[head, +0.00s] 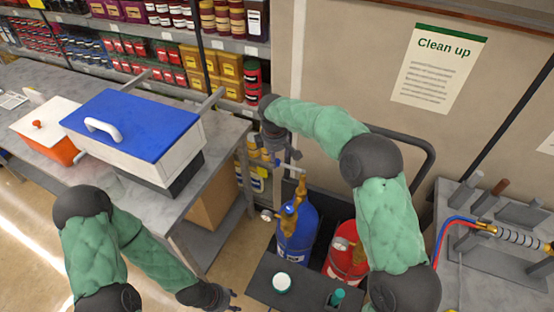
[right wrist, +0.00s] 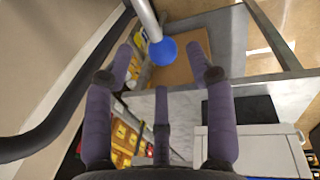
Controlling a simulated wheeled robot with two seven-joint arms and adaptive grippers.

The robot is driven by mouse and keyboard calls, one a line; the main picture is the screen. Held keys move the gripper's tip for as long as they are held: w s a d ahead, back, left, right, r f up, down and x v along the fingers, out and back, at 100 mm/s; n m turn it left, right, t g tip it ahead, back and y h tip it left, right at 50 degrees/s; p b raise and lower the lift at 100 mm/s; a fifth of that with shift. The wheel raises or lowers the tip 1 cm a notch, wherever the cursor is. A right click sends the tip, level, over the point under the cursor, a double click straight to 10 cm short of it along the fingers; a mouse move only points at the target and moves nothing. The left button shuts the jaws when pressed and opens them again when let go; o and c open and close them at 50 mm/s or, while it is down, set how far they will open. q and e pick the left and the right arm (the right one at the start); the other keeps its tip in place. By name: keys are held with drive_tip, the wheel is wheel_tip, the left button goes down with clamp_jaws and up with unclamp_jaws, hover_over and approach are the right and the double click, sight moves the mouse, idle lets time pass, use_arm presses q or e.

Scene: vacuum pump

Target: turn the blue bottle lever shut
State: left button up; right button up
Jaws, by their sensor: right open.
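The blue bottle (head: 297,243) stands upright in a dark cart, with a brass valve (head: 290,215) on top. A pale lever (head: 297,170) rises from the valve. In the right wrist view, a grey rod (right wrist: 146,18) ends in a blue ball (right wrist: 163,51), seen between my fingertips. My right gripper (head: 288,154) is open above the bottle, close to the lever's upper end; I cannot tell whether it touches. Its fingers show in the right wrist view (right wrist: 159,48). My left gripper (head: 230,303) is mostly cut off at the bottom edge.
A red bottle (head: 345,262) stands right of the blue one. The cart's dark handle (head: 428,160) curves behind my right arm. A bench (head: 222,148) with a blue-lidded box (head: 135,125) is at left. A table with hoses (head: 480,235) is at right.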

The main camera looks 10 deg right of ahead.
wheel_tip(320, 180, up, 8)
drive_tip(key=s, duration=0.1)
drive_tip(key=shift+s+a+r, duration=0.15)
drive_tip(key=shift+s+a, duration=0.1)
drive_tip(key=shift+a, duration=0.05)
idle(0.4)
